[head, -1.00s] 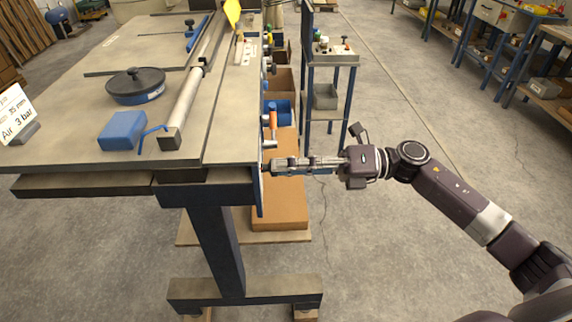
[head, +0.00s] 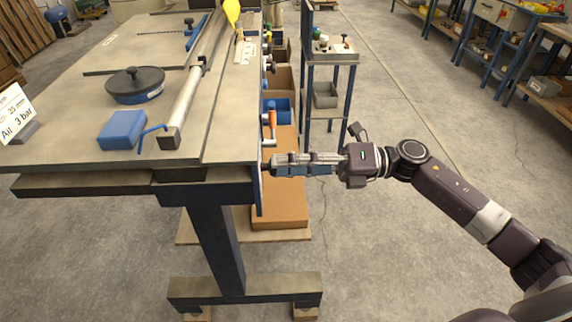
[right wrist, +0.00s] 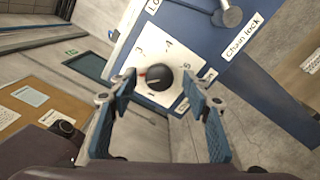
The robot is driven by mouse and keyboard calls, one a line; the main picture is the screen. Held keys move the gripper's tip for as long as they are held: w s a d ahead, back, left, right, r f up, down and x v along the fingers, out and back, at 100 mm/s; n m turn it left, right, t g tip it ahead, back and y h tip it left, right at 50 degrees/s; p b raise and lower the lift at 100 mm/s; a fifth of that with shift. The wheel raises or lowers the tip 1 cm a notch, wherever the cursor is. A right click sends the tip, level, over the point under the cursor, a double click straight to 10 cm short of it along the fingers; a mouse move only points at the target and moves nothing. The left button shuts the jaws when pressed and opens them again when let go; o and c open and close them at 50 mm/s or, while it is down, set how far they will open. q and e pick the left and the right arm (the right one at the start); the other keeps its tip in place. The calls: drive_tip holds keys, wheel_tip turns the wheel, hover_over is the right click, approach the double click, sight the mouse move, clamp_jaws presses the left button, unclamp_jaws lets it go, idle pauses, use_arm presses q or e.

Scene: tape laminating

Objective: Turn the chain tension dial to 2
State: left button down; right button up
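The tension dial is a black round knob (right wrist: 158,77) on a white number plate (right wrist: 177,53), seen in the right wrist view. The plate shows 3, 4 and 5 around the knob; the place of the 2 seems covered by a finger. A red mark shows on the knob's left side. My right gripper (right wrist: 160,82) is open, with one blue-padded finger on each side of the knob; I cannot tell whether they touch it. In the head view my right gripper (head: 278,165) is at the table's right side, and the dial is hidden. My left gripper is out of view.
A blue panel (right wrist: 262,75) carries a "Chain lock" label and a grey lever (right wrist: 229,16) close to the dial. The worktable (head: 90,105) edge is beside the gripper. A cardboard box (head: 280,205) lies below. Open floor is to the right.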

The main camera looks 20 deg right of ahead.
drive_tip(key=v, duration=1.2)
idle(0.3)
